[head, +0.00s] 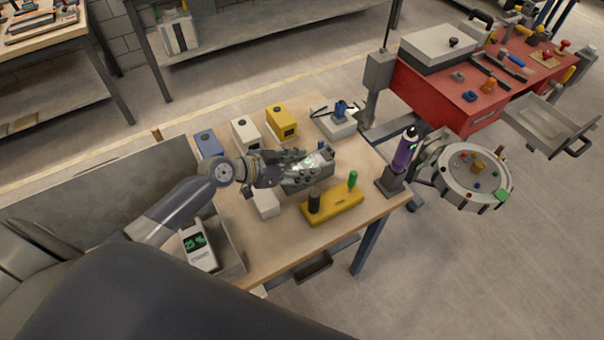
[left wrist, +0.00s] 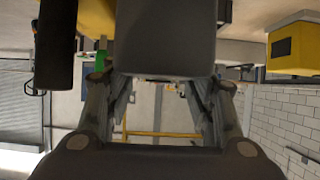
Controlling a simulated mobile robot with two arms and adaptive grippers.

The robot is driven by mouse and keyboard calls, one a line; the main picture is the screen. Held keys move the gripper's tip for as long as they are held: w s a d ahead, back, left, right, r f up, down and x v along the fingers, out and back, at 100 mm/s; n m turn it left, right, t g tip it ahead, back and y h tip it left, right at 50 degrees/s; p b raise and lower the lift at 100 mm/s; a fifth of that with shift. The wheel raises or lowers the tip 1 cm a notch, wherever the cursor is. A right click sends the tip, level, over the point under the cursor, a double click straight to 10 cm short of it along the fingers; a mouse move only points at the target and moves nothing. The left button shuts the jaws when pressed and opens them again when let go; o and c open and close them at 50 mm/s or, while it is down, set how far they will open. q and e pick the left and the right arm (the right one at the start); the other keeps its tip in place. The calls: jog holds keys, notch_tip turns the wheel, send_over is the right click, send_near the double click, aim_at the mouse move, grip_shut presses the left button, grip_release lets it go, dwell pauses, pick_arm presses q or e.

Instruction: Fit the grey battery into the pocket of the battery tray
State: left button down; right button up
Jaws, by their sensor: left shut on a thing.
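My left gripper (head: 312,162) reaches in from the left over the wooden table. It is shut on a grey block, which I take to be the grey battery (head: 305,181). No pocket of the battery tray can be made out. My right gripper is not in view.
A yellow base (head: 335,207) with a black post and a green post stands close in front. A white block (head: 265,203) is near the gripper. Blue (head: 208,144), white (head: 245,134) and yellow (head: 281,122) boxes line the back. A purple bottle (head: 405,152) stands right.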

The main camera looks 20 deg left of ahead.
pick_arm(q)
jog(key=shift+w+f, duration=0.1)
jog(key=shift+f, duration=1.5)
jog(key=shift+f, duration=0.15)
jog(key=c, duration=0.7)
grip_release()
jog(key=shift+s+f, duration=0.1)
jog(key=shift+s, duration=0.1)
